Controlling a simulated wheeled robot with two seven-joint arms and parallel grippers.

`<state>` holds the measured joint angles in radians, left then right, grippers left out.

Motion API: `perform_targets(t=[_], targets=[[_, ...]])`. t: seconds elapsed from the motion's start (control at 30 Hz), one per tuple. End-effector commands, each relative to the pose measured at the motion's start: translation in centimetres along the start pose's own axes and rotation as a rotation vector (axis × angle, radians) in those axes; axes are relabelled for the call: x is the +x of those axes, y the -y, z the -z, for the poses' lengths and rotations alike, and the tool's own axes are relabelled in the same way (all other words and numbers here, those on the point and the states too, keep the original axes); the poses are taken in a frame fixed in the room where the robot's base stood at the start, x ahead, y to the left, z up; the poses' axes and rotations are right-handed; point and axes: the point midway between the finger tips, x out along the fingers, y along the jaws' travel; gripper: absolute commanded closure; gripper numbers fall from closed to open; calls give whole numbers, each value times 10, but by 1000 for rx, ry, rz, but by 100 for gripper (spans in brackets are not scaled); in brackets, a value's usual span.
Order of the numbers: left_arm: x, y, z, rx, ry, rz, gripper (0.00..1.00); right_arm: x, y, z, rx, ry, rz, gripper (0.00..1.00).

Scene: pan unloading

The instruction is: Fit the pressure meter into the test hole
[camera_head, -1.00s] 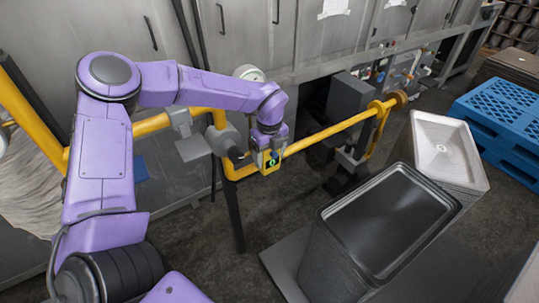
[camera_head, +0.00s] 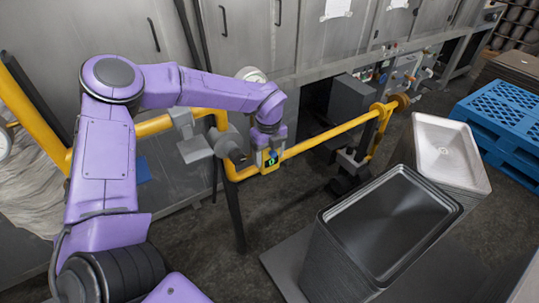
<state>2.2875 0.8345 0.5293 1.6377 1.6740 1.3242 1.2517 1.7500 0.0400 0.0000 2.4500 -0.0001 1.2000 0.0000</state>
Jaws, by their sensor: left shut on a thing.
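The pressure meter (camera_head: 271,160) is a small yellow box with a dark face and a green reading. It sits at the end of my left gripper (camera_head: 268,146), which is shut on it. The meter is right at the yellow pipe (camera_head: 325,136), overlapping it in the picture. I cannot tell whether the two touch. The test hole does not show clearly; the gripper and meter may hide it. My right gripper is not in view.
A grey valve-like fitting (camera_head: 228,141) sits on the pipe just left of the meter. A round white gauge (camera_head: 251,74) is partly behind my arm. Stacked dark trays (camera_head: 335,250), white trays (camera_head: 432,125) and a blue pallet (camera_head: 505,110) stand to the right.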

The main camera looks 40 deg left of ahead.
Motion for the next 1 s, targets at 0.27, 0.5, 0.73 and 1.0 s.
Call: perform_targets(t=[0.27, 0.5, 0.73, 1.0], targets=[[0, 0, -4, -1, 0, 0, 64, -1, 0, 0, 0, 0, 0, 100], [0, 0, -8, -1, 0, 1, 64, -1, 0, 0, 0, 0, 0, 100], [0, 0, -11, -1, 0, 1, 64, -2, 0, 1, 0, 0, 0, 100], [0, 0, -14, -1, 0, 1, 64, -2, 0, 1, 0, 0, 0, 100]])
